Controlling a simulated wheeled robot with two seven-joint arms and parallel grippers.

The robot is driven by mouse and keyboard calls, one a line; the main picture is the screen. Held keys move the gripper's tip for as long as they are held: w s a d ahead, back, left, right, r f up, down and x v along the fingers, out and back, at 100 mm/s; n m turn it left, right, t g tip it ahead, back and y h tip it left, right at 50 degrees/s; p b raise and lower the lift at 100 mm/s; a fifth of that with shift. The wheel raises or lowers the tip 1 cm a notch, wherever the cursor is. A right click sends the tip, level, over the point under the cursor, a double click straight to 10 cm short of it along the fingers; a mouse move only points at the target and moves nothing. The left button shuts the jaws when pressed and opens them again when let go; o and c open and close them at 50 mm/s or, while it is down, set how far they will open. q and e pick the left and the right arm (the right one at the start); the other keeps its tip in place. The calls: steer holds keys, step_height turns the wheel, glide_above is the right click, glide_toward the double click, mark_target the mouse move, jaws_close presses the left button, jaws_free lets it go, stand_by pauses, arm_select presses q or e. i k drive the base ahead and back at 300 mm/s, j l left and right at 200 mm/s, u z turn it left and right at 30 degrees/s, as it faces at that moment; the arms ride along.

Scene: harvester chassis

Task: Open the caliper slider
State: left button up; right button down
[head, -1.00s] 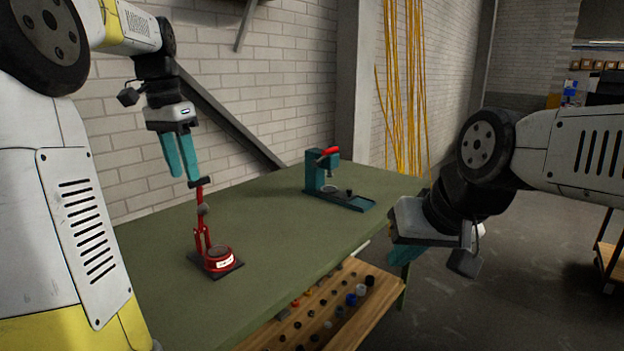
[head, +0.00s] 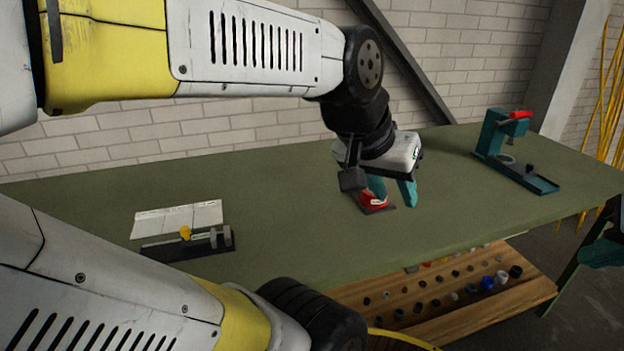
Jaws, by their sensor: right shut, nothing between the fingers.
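The caliper (head: 192,246) appears to be the dark bar with a yellow piece and grey upright jaws at its right end. It lies on the left of the green table in the head view. Its jaw gap is too small to judge. My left gripper (head: 392,190) hangs well to the right of it, fingers apart and empty, in front of a red stand. My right gripper (head: 603,252) shows only in part at the right edge, shut, far from the caliper.
The red stand (head: 373,201) is partly hidden behind my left gripper. A teal press (head: 507,150) with a red handle stands at the right back. A white card (head: 178,218) is behind the caliper. The green table (head: 290,230) is clear between caliper and stand. A wooden shelf (head: 440,325) holds small parts below.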

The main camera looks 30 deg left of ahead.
mark_target(202, 240)
steer(key=k+u, duration=0.15)
steer(key=u, duration=2)
steer(key=i+l+u, duration=0.25)
steer(key=i+l, duration=0.05)
steer(key=i, duration=0.05)
